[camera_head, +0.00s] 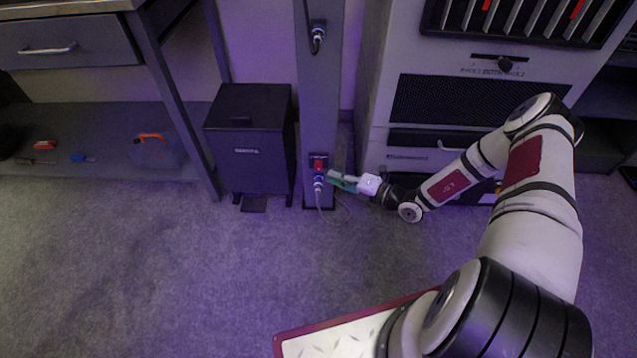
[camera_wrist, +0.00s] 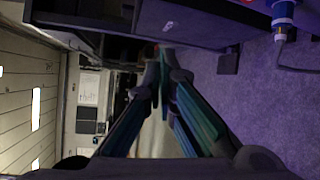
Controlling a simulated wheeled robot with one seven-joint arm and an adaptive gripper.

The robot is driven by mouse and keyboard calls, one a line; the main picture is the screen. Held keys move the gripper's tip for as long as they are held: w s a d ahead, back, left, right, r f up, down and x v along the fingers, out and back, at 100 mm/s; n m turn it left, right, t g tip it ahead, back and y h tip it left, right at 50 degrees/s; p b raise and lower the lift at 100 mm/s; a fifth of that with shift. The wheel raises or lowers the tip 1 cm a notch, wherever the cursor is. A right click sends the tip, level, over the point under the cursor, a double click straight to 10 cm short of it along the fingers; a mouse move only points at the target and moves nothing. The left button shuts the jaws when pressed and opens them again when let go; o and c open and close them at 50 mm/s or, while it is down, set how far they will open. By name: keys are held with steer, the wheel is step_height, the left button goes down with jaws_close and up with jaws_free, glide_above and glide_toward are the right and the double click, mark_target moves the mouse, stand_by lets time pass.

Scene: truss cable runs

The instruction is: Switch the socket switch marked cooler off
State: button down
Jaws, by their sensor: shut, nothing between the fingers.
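A socket with a red switch (camera_head: 319,164) sits low on the grey post (camera_head: 320,110). A blue plug (camera_head: 318,182) with a cable is in it, just below the switch. The marking is too small to read, and I cannot tell the switch's position. My gripper (camera_head: 331,176) is shut and empty, reaching in from the right with its tips close beside the socket; I cannot tell whether they touch it. In the wrist view, my gripper's fingertips (camera_wrist: 163,52) meet, and the blue plug (camera_wrist: 283,14) shows at the upper right.
A grey cabinet (camera_head: 385,100) with a slider and grilles stands to the right. Another socket with a plug (camera_head: 318,36) is higher on the post. A workbench (camera_head: 75,45) is at left. The carpet in front is clear.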

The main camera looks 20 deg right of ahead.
mark_target(319, 165)
step_height(319, 165, down, 11)
steer(key=d+m+t+h+b, duration=0.1)
steer(key=m+t+h+b, duration=0.1)
steer(key=m, duration=0.5)
steer(key=shift+s+h, duration=0.45)
steer(key=shift+h, duration=0.25)
steer(key=shift+d+r, duration=0.1)
steer(key=w+d+b+x, duration=0.1)
steer(key=b+x, duration=0.5)
steer(key=x, duration=0.7)
steer(key=shift+d+b, duration=0.3)
steer(key=shift+d, duration=0.5)
steer(key=shift+w, duration=0.1)
